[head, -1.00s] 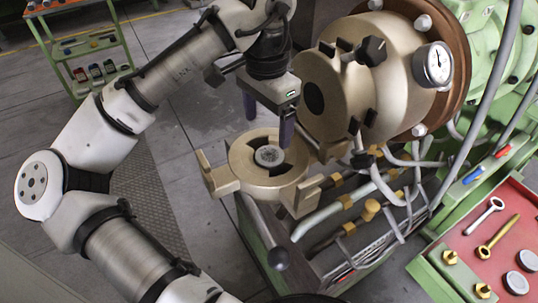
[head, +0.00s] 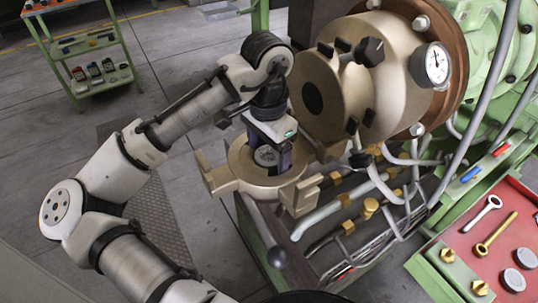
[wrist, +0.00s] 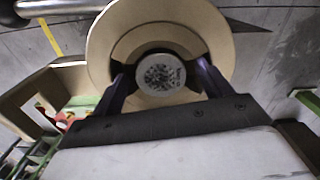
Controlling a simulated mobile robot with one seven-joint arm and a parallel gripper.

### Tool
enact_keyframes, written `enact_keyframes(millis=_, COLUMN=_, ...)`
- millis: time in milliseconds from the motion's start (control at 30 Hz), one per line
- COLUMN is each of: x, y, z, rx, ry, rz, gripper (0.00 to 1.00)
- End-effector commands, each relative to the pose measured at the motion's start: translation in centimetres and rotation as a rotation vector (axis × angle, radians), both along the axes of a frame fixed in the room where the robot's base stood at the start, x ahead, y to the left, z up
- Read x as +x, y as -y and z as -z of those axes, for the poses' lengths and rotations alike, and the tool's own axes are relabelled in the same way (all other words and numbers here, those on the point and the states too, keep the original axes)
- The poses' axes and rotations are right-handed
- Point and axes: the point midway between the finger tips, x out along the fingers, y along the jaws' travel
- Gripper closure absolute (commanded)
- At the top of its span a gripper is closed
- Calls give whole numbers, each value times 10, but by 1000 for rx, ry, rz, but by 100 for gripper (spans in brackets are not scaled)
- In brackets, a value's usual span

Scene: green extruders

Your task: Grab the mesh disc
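The mesh disc (wrist: 160,73) is a small round grey piece with a speckled mesh face. It sits in the centre of the tan ring-shaped holder (wrist: 106,45) in the wrist view. In the head view the disc (head: 265,156) is partly hidden by my gripper, inside the holder (head: 232,178). My gripper (wrist: 164,66) points down over the holder with its two dark purple fingers on either side of the disc. A gap shows between each finger and the disc. My gripper (head: 269,160) is open and holds nothing.
The large tan extruder head (head: 390,85) with a gauge (head: 431,64) stands close to the right of my gripper. Pipes and cables run below it. A red tray (head: 504,228) with tools is at lower right. A green cart (head: 82,55) stands at far left.

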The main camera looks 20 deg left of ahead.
Motion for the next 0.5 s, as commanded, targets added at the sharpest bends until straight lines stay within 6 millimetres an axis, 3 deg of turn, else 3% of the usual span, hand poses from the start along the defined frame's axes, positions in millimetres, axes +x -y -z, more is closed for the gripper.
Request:
enact_keyframes(millis=67, x=0, y=0, z=0, rx=0, ry=0, rz=0, gripper=33)
enact_keyframes(millis=367, x=0, y=0, z=0, rx=0, ry=0, rz=0, gripper=73)
enact_keyframes(millis=500, x=0, y=0, z=-1, rx=0, ry=0, rz=0, gripper=75)
